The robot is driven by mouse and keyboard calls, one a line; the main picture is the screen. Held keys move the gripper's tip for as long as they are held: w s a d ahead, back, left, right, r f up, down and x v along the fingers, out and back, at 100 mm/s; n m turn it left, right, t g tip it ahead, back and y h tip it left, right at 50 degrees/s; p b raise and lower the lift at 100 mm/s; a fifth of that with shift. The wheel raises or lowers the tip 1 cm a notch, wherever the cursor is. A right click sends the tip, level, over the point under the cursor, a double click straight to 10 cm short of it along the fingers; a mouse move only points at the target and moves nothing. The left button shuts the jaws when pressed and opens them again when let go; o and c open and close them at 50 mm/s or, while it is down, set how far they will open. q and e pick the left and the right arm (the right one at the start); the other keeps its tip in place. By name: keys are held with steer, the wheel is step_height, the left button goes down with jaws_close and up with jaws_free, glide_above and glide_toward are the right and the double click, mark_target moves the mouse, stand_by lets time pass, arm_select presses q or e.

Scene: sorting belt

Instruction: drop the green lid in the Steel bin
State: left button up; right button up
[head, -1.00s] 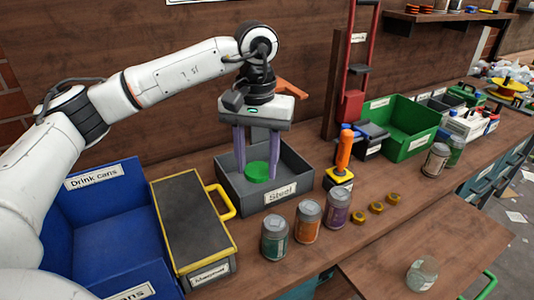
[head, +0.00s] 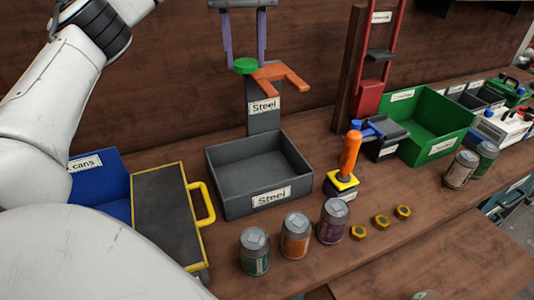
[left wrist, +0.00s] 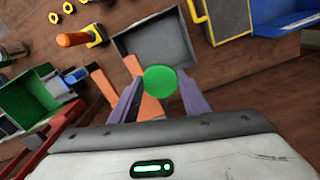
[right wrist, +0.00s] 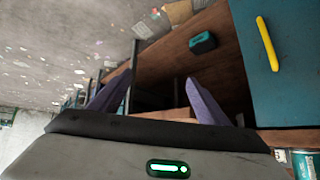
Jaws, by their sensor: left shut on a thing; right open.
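The green lid (head: 244,67) is held between the purple fingers of my left gripper (head: 246,64), high at the top of the head view. The left wrist view shows the lid (left wrist: 160,81) between the fingertips, with the grey bin (left wrist: 172,42) beyond it. The grey Steel bin (head: 238,206) sits on the bench below the gripper, with a Steel label on its front. Its visible inside looks empty. The lid is apart from the bin. My right gripper (right wrist: 157,80) is open and empty in the right wrist view; it is not visible in the head view.
A grey post (head: 264,122) with a Steel label and an orange fork (head: 278,75) stands behind the bin. A yellow-edged case (head: 168,215) is left of it, an orange-handled tool (head: 350,155) right. Several cans (head: 295,237) stand in front. A green bin (head: 430,120) is farther right.

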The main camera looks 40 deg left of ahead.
mark_target(245, 64)
arm_select(q)
steer(key=shift+s+f, duration=0.15)
steer(key=shift+f, duration=2.1)
steer(key=o, duration=1.2)
steer(key=shift+c, duration=0.2)
step_height(245, 64, up, 10)
steer(key=shift+r, duration=0.2)
